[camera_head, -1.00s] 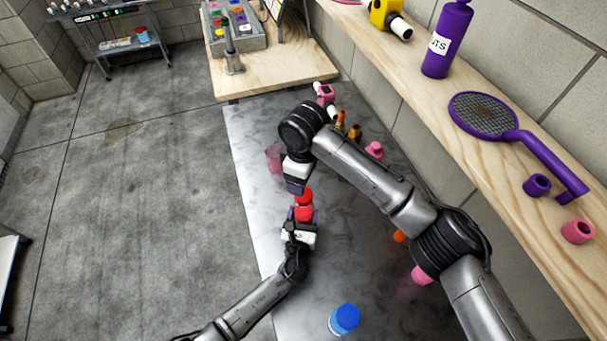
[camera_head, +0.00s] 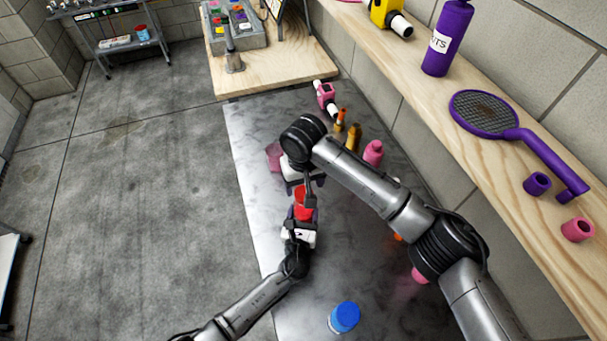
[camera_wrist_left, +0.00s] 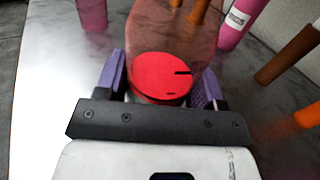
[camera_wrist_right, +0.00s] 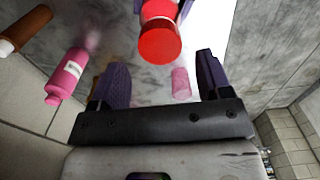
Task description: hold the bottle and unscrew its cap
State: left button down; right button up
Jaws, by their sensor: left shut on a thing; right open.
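The red bottle (camera_head: 303,209) is held by my left gripper (camera_head: 301,215) above the metal table. In the left wrist view its round red end (camera_wrist_left: 160,78) faces the camera between the purple fingers, and its translucent red body extends away. My right gripper (camera_head: 309,186) is open by the bottle's far end and partly covers it in the head view. In the right wrist view the bright red cap (camera_wrist_right: 160,44) is ahead of the open fingers, toward the top of the picture, with no finger visibly touching it. Whether it has turned cannot be told.
On the metal table (camera_head: 250,170) stand a pink bottle (camera_head: 373,152), orange and brown bottles (camera_head: 354,136), a translucent pink cup (camera_head: 274,156) and a blue-capped bottle (camera_head: 344,318). A wooden shelf (camera_head: 480,160) with a purple racket (camera_head: 485,113) runs along the right wall.

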aim_at(304, 193)
jog(key=shift+f, duration=2.2)
jog(key=shift+c, duration=0.4)
jog(key=c, duration=0.8)
jog(key=n, duration=0.3)
jog(key=shift+c, duration=0.3)
jog(key=shift+r, duration=0.4)
jog(key=shift+r, duration=0.75)
